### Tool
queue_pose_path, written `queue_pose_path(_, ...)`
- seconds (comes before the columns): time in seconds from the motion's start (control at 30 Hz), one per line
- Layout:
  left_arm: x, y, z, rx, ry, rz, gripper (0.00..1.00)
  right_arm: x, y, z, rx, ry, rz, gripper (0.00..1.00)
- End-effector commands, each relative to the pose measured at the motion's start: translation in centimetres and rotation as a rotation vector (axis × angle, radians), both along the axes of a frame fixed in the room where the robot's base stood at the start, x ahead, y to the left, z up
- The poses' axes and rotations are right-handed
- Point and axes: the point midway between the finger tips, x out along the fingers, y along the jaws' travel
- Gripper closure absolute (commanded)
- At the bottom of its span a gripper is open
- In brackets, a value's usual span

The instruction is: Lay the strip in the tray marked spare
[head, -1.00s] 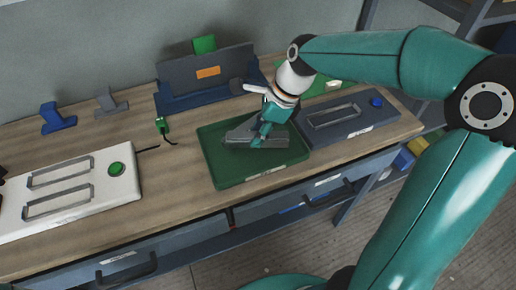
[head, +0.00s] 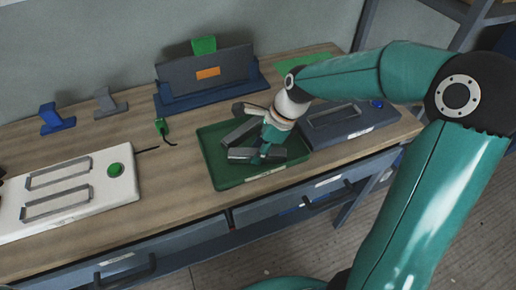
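The green tray (head: 222,180) lies on the bench in the middle of the head view, with a pale label on its front rim that is too small to read. My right gripper (head: 241,145) is over and partly inside the tray, its arm coming in from the right. Two grey bar-like parts spread apart at its end, with a gap between them, and it looks open. I cannot pick out the strip for certain; the gripper covers much of the tray floor. My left gripper is not in view.
A dark grey panel with a slot (head: 318,118) and blue button stands right of the tray. A white panel with a green button (head: 117,168) is at left. A blue stand (head: 215,92) is behind, and a green plug (head: 160,127) with cable lies left.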

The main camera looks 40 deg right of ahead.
Motion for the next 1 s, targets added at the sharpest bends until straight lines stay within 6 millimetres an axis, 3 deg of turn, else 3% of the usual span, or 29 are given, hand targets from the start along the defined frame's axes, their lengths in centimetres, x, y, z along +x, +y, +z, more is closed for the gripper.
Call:
queue_pose_path(0.07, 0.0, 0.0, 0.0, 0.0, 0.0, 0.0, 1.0, 0.0, 0.0, 0.0, 0.0, 0.0, 0.0, 0.44)
queue_pose_path(0.47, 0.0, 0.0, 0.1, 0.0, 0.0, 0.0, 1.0, 0.0, -0.1, 0.6, 0.0, -0.002, -0.001, 0.44)
queue_pose_path(0.67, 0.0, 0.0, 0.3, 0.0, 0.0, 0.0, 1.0, -0.6, -1.0, 3.1, -0.001, -0.005, -0.001, 0.44)
queue_pose_path(1.0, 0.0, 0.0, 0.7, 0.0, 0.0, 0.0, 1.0, -2.1, -3.0, 9.3, -0.002, -0.004, -0.001, 0.44)
